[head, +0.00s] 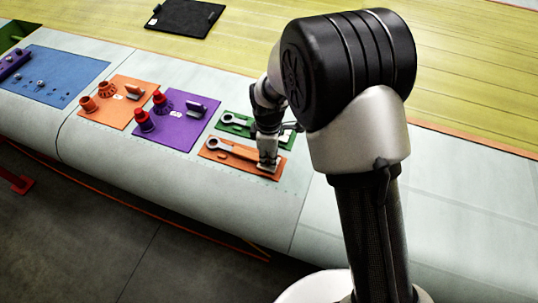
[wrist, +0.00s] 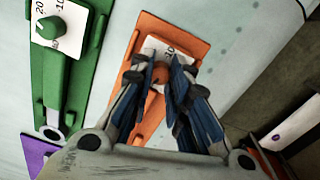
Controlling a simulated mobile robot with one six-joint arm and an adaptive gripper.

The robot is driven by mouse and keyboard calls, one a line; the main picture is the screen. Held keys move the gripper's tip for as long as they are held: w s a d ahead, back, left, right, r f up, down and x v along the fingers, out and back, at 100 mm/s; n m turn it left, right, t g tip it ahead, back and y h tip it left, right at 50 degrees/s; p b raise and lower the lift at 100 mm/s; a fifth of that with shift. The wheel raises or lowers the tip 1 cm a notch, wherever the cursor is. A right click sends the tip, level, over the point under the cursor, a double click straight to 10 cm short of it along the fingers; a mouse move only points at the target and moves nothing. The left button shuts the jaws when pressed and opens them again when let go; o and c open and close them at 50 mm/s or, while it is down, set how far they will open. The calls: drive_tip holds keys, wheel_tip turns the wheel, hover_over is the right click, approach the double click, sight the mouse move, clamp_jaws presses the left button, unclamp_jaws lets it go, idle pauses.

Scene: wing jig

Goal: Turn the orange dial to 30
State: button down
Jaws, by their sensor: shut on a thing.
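The orange dial (wrist: 160,74) shows in the wrist view as a small orange-brown knob on a white scale card (wrist: 155,45). The card sits at the end of an orange panel (wrist: 150,22). A 20 and part of a 10 are readable on the card; the rest is covered. My gripper (wrist: 159,66) is shut on the dial, with one blue-padded finger on each side. The dial's pointer and reading cannot be made out. In the head view my gripper (head: 267,164) stands over the right end of the orange panel (head: 238,167), hiding the dial.
A green panel (wrist: 75,75) with its own green dial (wrist: 46,28) lies beside the orange one. A purple panel (head: 177,132), another orange panel (head: 115,117) with red-orange knobs and a blue panel (head: 70,80) lie further left. The pale wing surface (head: 340,200) to the right is clear.

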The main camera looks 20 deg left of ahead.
drive_tip(key=shift+m+b, duration=0.45)
drive_tip(key=shift+m, duration=1.05)
drive_tip(key=c, duration=1.5)
unclamp_jaws()
wheel_tip(320, 180, up, 12)
drive_tip(key=shift+s, duration=0.15)
